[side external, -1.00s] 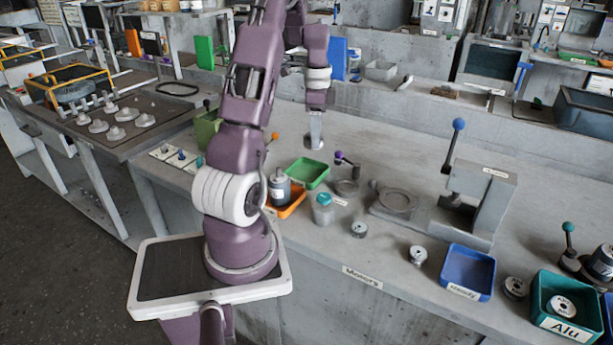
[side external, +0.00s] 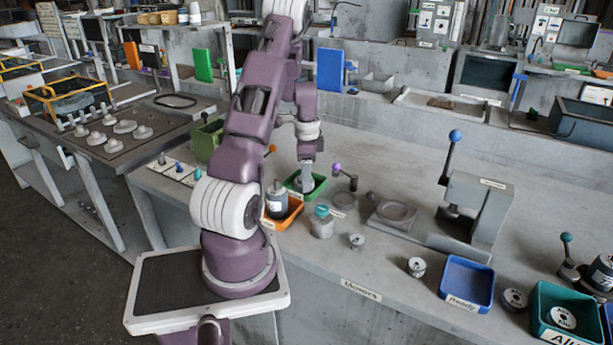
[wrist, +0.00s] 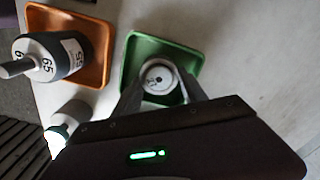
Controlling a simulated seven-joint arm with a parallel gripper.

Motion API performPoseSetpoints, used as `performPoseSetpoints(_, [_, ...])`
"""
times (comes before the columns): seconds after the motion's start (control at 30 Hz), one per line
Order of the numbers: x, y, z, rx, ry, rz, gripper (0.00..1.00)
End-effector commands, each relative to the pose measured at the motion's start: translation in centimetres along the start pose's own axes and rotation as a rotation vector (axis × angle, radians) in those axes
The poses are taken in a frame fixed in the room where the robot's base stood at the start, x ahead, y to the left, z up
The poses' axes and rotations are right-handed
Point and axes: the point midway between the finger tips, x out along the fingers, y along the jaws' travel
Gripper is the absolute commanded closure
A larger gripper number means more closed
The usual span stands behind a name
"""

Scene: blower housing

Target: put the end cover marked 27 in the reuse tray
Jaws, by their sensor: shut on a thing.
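My gripper (side external: 306,188) points down into a green tray (side external: 291,183) behind the orange tray. In the wrist view my gripper (wrist: 160,85) has its two fingers on either side of a round, pale end cover (wrist: 158,76) and is shut on it. The cover is within the outline of the green tray (wrist: 131,52). A dark mark shows on the cover's face, but I cannot read it as a number. I cannot tell whether the cover touches the tray floor. No label on the green tray is readable.
An orange tray (wrist: 98,28) beside it holds a motor (wrist: 62,55) marked 65. A teal-capped jar (side external: 321,225) stands in front. Loose round covers (side external: 416,267), a blue tray (side external: 467,265) labelled Ready and a lever press (side external: 475,205) stand to the right.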

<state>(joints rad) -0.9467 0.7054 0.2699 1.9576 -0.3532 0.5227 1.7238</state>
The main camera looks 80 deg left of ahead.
Motion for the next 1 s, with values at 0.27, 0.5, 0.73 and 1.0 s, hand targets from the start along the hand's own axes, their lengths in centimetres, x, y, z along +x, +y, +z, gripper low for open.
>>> performPoseSetpoints(0.27, [0.1, 0.0, 0.0, 0.000, 0.000, 0.001, 0.41])
performPoseSetpoints(0.5, [-2.0, -0.1, -0.1, 0.003, 0.002, -0.004, 0.41])
performPoseSetpoints(0.73, [-8.3, -0.1, -0.1, 0.002, 0.002, -0.006, 0.41])
performPoseSetpoints(1.0, [-12.5, 0.3, -0.5, -0.001, 0.005, -0.004, 0.41])
